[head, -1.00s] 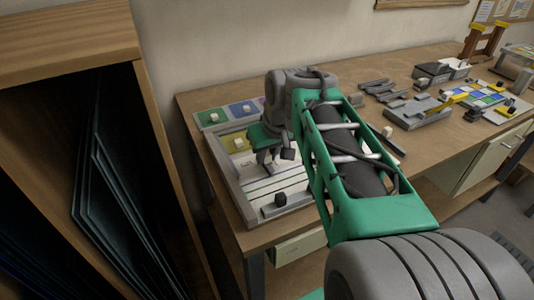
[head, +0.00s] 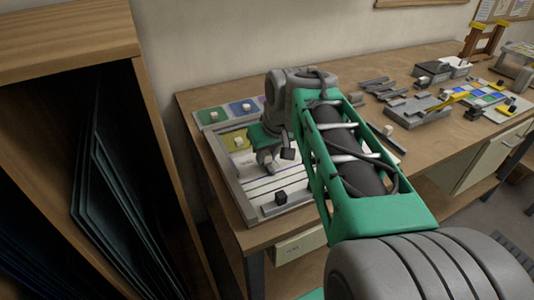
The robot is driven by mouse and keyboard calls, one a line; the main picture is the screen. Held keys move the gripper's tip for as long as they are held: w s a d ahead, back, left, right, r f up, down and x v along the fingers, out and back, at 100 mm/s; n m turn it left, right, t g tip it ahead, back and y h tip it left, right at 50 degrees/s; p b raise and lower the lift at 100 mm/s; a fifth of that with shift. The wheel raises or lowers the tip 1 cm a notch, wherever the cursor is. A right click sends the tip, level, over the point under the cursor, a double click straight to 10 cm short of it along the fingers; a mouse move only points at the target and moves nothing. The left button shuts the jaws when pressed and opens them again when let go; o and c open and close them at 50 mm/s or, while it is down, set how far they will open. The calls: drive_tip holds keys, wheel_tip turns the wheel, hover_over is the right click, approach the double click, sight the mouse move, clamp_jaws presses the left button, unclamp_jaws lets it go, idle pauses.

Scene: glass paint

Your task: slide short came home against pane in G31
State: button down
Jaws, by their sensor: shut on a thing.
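A pale board in a grey frame (head: 229,189) lies at the bench's left end, with thin dark lines across it. A yellow pane (head: 234,136) with a pale knob sits at its upper left. My gripper (head: 269,172) points down low over the board, to the right of and nearer than the yellow pane. Its fingers are together on something thin, which I take to be the short came; it is too small and hidden to make out. Whether it touches a pane cannot be told. My arm covers the board's right part.
A grey bar with a black knob (head: 281,197) lies at the board's near edge. Coloured panes with pale knobs (head: 213,114) line the back. Grey bars (head: 375,85) and a grey block (head: 418,111) lie to the right. A wooden rack (head: 155,150) stands at left.

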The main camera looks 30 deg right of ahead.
drive_tip(key=shift+d, duration=0.6)
idle(0.3)
drive_tip(key=shift+w+r+p, duration=0.1)
drive_tip(key=shift+w+p, duration=0.8)
drive_tip(key=shift+w, duration=2.05)
idle(1.7)
drive_tip(key=c, duration=1.2)
unclamp_jaws()
wheel_tip(320, 180, up, 7)
drive_tip(key=p, duration=0.5)
